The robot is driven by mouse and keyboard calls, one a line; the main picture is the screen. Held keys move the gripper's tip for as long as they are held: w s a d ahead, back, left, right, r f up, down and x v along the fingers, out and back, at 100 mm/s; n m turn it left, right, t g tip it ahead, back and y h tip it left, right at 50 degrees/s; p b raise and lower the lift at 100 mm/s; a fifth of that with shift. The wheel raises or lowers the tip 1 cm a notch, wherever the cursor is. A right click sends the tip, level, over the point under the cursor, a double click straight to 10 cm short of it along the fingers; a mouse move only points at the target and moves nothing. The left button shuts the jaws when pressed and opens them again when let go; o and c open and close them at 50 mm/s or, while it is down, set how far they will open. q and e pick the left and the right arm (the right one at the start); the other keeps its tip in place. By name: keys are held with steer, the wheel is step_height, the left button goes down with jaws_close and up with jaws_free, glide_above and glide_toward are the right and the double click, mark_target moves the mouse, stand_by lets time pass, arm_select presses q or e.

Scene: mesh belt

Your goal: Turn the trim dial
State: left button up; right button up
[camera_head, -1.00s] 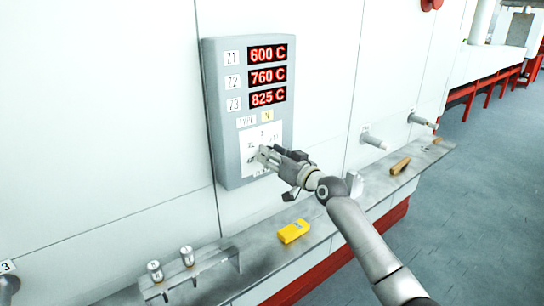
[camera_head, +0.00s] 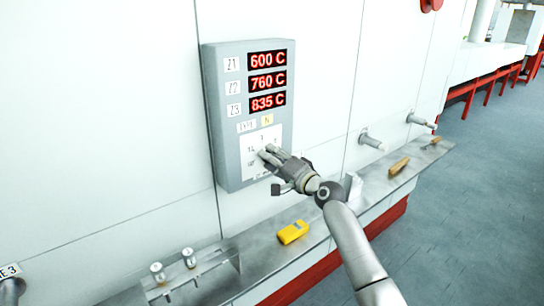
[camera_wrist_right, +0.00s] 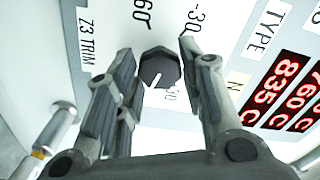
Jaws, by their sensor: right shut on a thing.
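The trim dial (camera_wrist_right: 160,70) is a dark knob with a white pointer line, on a white plate marked "Z3 TRIM" in the right wrist view. My right gripper (camera_wrist_right: 157,62) has its fingers on either side of the dial and is shut on it. In the head view my right gripper (camera_head: 267,153) covers the dial on the lower part of the grey control box (camera_head: 229,150). The box's red Z3 display (camera_head: 267,101) reads 835 C. The Z1 display (camera_head: 267,60) reads 600 C and the Z2 display (camera_head: 267,82) reads 760 C. My left gripper is not in view.
A metal ledge (camera_head: 335,212) runs along the wall below the box. A yellow device (camera_head: 293,232) and a wooden-looking block (camera_head: 399,166) lie on it. Metal stubs (camera_head: 371,141) stick out of the wall to the right. Grey floor is open at the right.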

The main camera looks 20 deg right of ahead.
steer(key=shift+m+p, duration=0.5)
steer(key=shift+m, duration=0.9)
steer(key=shift+o, duration=0.2)
steer(key=shift+c, duration=0.2)
steer(key=o, duration=1)
steer(key=shift+o, duration=0.2)
steer(key=shift+s, duration=0.1)
steer(key=v, duration=1.2)
